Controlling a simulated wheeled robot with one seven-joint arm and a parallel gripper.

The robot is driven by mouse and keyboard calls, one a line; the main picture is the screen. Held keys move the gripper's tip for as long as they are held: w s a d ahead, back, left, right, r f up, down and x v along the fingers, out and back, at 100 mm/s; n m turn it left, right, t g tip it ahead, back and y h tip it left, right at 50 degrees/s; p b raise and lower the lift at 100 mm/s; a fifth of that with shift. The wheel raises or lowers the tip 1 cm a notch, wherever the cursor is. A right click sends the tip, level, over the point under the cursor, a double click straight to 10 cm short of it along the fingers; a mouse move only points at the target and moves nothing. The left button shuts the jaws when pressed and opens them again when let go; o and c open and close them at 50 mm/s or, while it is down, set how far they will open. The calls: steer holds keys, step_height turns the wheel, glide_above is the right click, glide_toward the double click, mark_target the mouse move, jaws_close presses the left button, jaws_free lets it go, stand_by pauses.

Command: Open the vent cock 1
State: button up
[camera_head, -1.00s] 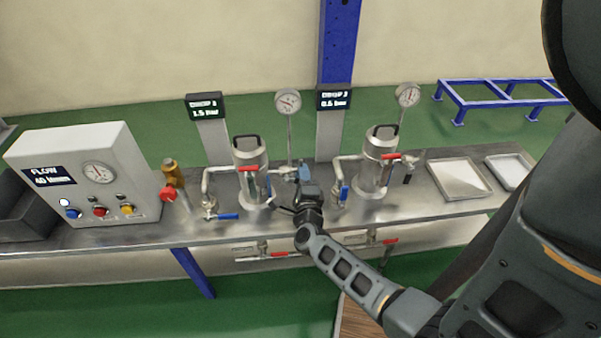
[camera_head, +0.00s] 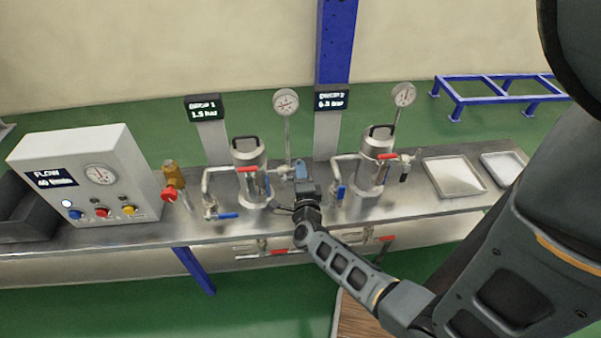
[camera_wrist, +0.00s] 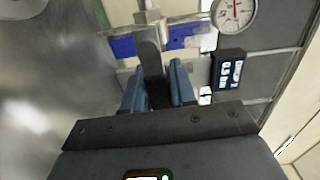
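Vent cock 1 sits on the right-hand outlet pipe of the drop 1 vessel (camera_head: 249,170), beside its gauge. Its grey lever (camera_wrist: 150,58) shows in the wrist view, hanging from the pipe fitting towards my gripper. My gripper (camera_wrist: 158,68) has its two blue fingers on either side of the lever's lower end. A narrow gap shows between the lever and the right finger; contact on the left is unclear. In the head view my gripper (camera_head: 301,172) is at the pipe end and covers most of the cock.
A red-handled clamp (camera_head: 248,169) and a blue-handled valve (camera_head: 228,216) are on the drop 1 side. The gauge (camera_head: 286,102) stands behind. The drop 2 vessel (camera_head: 376,160) is close on the right. A flow panel (camera_head: 85,175) stands left.

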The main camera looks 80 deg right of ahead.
steer(key=o, duration=0.4)
steer(key=shift+v, duration=3.9)
steer(key=shift+a+r, duration=0.1)
steer(key=s+a+r+n+t+y+p, duration=0.1)
steer(key=s+a+r+n+t+y, duration=0.1)
steer(key=a+r+n+t+y, duration=0.5)
steer(key=s+a+r+n+t+y, duration=0.15)
steer(key=a+r+n, duration=0.25)
steer(key=a+n, duration=0.7)
steer(key=s+a+r+n+y, duration=0.2)
steer(key=a+r+n, duration=0.2)
steer(key=r, duration=0.1)
steer(key=s+a+r+n+y, duration=0.2)
steer(key=a+r+n+y, duration=0.1)
steer(key=r+n, duration=0.1)
steer(key=s+a+r+n+y+p, duration=0.1)
steer(key=s+a+r+n+y, duration=0.2)
steer(key=a+r+n, duration=0.1)
steer(key=shift+a+r+n+y, duration=0.25)
steer(key=shift+a+r+n, duration=0.15)
steer(key=shift+r+n, duration=0.45)
